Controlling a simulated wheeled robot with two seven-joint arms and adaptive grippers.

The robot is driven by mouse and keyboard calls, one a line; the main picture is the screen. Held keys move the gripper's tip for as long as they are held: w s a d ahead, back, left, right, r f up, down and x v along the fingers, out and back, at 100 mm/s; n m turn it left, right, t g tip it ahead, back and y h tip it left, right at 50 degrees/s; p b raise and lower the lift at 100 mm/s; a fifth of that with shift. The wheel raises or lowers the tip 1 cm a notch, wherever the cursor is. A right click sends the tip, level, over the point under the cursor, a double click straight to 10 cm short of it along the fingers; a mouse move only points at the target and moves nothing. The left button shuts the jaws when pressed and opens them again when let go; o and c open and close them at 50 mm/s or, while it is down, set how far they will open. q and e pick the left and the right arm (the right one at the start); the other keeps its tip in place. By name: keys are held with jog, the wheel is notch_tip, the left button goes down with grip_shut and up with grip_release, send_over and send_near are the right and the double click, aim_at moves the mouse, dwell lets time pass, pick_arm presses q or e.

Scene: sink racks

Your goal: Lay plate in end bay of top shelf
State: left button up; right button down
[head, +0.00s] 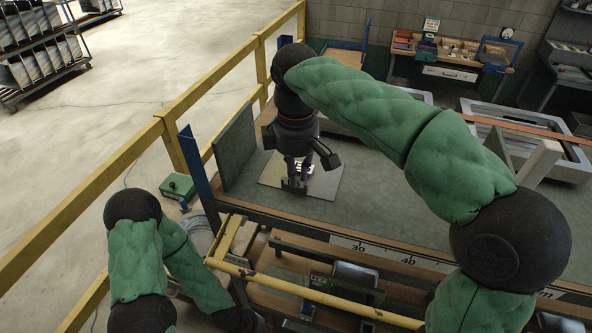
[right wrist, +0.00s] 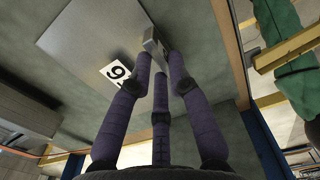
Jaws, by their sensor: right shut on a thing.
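The plate (head: 325,183) is a flat grey metal sheet with a white number label, at the left end of the green top shelf (head: 390,207). My right gripper (head: 296,184) reaches down over it and is shut on the plate's small upright grip block. In the right wrist view the plate (right wrist: 90,42) shows its number label beside the fingers, and the fingers (right wrist: 155,62) close around the block. The plate looks level and close to the shelf; I cannot tell whether it touches.
An upright green panel (head: 236,147) and a blue post (head: 198,172) bound the shelf's left end. A yellow rail (head: 140,147) runs beside it. A numbered scale strip (head: 385,252) marks the front edge. Trays (head: 525,130) stand right.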

jog(key=shift+f, duration=0.15)
jog(key=c, duration=1.2)
grip_release()
jog(key=shift+o, duration=0.2)
notch_tip(320, 180, up, 12)
jog(key=p, duration=0.1)
jog(key=shift+p, duration=0.3)
